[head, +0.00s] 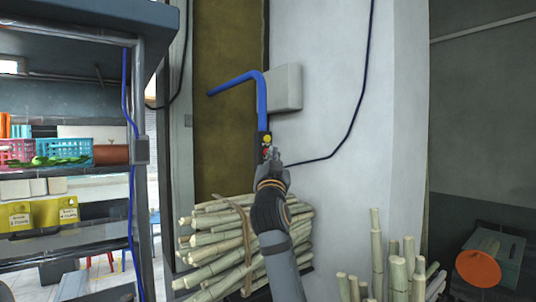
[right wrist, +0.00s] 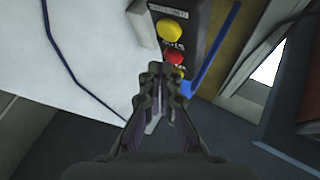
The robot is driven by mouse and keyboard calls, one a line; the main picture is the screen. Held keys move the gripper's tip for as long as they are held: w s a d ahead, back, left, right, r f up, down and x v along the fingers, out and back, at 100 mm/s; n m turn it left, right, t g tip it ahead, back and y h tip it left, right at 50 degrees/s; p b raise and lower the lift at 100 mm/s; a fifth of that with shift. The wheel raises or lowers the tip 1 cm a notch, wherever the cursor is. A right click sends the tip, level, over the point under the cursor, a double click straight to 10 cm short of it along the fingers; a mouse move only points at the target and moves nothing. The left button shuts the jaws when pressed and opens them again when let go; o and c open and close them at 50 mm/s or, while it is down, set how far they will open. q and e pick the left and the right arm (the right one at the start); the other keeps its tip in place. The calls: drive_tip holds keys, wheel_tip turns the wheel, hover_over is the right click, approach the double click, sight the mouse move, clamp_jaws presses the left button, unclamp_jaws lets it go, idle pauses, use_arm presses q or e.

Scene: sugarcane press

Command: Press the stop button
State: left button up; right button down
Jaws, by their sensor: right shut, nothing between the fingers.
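A small dark control box (head: 263,142) hangs at the end of a blue bent pipe (head: 262,95). In the right wrist view the box (right wrist: 190,14) carries a yellow button (right wrist: 169,30) and a red button (right wrist: 174,57), with part of another yellowish one partly behind the fingertips. I cannot read which is labelled stop. My right gripper (head: 272,155) is shut and empty, right at the box's lower end. Its fingertips (right wrist: 165,70) appear just below the red button; I cannot tell whether they touch it. My left gripper is not in view.
A white wall (head: 320,60) with a grey box (head: 285,87) and dark cable is behind. Shelves with baskets (head: 64,148) stand at left.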

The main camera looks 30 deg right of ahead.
drive_tip(key=shift+w, duration=0.45)
idle(0.8)
drive_tip(key=shift+s, duration=0.1)
drive_tip(key=shift+s+b, duration=0.35)
drive_tip(key=shift+s, duration=0.4)
drive_tip(key=s, duration=0.1)
drive_tip(key=s+b, duration=0.1)
drive_tip(key=s, duration=0.3)
drive_tip(key=shift+d, duration=0.25)
idle(0.6)
